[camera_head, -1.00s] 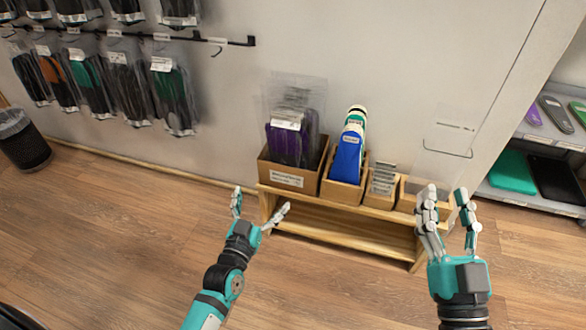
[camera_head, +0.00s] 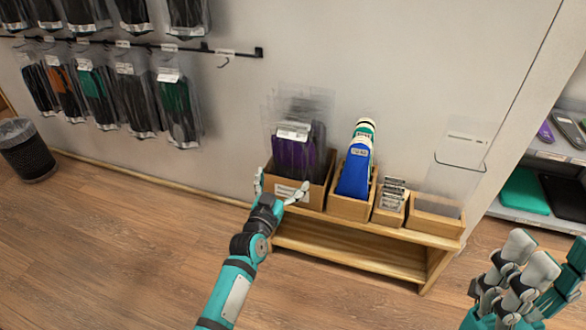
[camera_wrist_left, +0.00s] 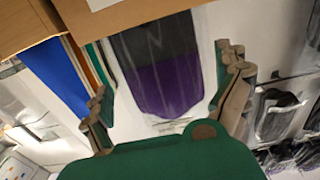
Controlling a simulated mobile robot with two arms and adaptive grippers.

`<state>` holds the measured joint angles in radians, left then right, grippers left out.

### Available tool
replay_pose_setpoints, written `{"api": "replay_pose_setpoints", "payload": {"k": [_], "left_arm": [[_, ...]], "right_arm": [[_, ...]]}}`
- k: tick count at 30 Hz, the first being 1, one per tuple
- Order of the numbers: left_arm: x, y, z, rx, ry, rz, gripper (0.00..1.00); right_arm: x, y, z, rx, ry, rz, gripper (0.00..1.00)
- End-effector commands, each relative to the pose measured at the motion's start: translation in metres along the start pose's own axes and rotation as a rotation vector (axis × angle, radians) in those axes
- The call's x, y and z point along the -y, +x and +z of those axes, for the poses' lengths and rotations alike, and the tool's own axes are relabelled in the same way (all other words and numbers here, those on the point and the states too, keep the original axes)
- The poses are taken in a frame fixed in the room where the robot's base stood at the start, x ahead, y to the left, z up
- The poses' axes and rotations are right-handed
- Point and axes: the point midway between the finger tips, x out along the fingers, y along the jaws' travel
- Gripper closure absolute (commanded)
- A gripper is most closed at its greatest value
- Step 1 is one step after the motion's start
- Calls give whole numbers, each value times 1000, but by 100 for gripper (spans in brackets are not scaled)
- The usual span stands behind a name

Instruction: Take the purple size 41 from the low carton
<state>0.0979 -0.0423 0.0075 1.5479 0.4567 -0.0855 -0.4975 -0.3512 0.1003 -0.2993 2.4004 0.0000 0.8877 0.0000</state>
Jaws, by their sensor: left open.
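The purple and dark grey insoles (camera_head: 296,152) stand in clear bags inside a low carton (camera_head: 317,196) at the left end of a wooden bench. Their size labels are too small to read. My left gripper (camera_head: 280,189) is open in front of this carton. In the left wrist view, a purple and dark grey insole (camera_wrist_left: 165,75) in its bag shows between the open fingers of the left gripper (camera_wrist_left: 170,88), with nothing held. My right gripper (camera_head: 512,268) is at the lower right, away from the carton, its fingers partly hiding each other.
A box with blue and white-green insoles (camera_head: 355,172) stands right of the carton on the wooden bench (camera_head: 350,262). A small card box (camera_head: 391,203) and an empty tray (camera_head: 436,216) follow. Bagged insoles (camera_head: 178,108) hang at left; a black bin (camera_head: 28,152) stands below.

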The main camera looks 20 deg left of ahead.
Motion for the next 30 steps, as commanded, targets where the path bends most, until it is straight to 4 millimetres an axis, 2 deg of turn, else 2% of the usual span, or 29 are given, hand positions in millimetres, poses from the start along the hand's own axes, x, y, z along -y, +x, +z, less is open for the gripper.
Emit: {"api": "replay_pose_setpoints", "payload": {"k": [7, 12, 20, 30], "left_arm": [[-5, 31, 8, -3, -2, -1, 0], [-4, 50, 6, -1, 0, 0, 0], [-4, 52, 4, 0, 0, 0, 0], [-4, 52, 4, 0, 1, 0, 43]], "right_arm": [[0, -23, 2, -15, 1, 0, 60], [0, -29, 4, -14, 1, 0, 60], [0, -28, 4, -13, 1, 0, 60], [0, -28, 4, -13, 1, 0, 60]]}}
